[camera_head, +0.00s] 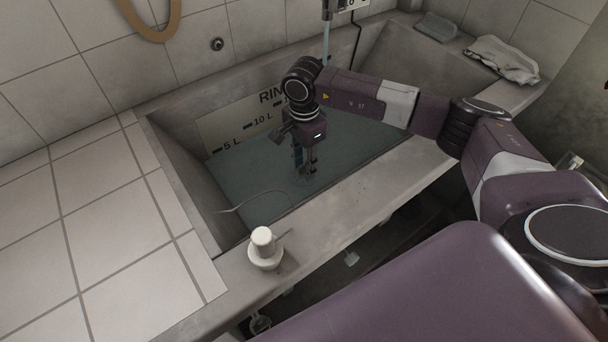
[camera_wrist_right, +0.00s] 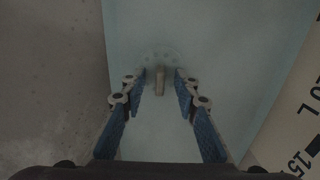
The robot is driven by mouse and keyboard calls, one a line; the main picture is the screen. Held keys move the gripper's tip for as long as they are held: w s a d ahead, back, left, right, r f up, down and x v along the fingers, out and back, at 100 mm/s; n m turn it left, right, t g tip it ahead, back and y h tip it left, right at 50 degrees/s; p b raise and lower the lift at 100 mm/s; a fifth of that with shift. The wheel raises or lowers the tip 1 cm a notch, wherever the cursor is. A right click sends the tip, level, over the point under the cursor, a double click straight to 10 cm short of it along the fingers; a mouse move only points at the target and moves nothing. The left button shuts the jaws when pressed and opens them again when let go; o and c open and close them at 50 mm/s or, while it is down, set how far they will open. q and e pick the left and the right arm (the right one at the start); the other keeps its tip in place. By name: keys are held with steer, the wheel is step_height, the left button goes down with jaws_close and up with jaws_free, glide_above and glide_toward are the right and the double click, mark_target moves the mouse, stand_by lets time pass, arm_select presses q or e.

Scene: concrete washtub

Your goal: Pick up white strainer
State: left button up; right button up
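In the right wrist view, a faint round disc with small holes, which looks like the strainer (camera_wrist_right: 172,55), lies under the water at the bottom of the tub. An upright brownish knob (camera_wrist_right: 160,82) stands at its middle. My right gripper (camera_wrist_right: 160,76) is open, pointing down, with one blue-padded finger on each side of the knob. Gaps show on both sides, so the fingers do not hold it. In the head view my right gripper (camera_head: 307,168) reaches down into the water, and it largely hides the strainer there. My left gripper is not in view.
The concrete tub (camera_head: 365,208) has raised walls around my right gripper. A white object on a round base (camera_head: 263,240) stands on the front rim. A thin line (camera_head: 245,203) runs into the water. A cloth (camera_head: 500,58) lies at the back right. White tiles on the left are clear.

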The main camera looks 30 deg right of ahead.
steer(key=shift+f, duration=0.35)
jaws_close()
steer(key=shift+r, duration=0.1)
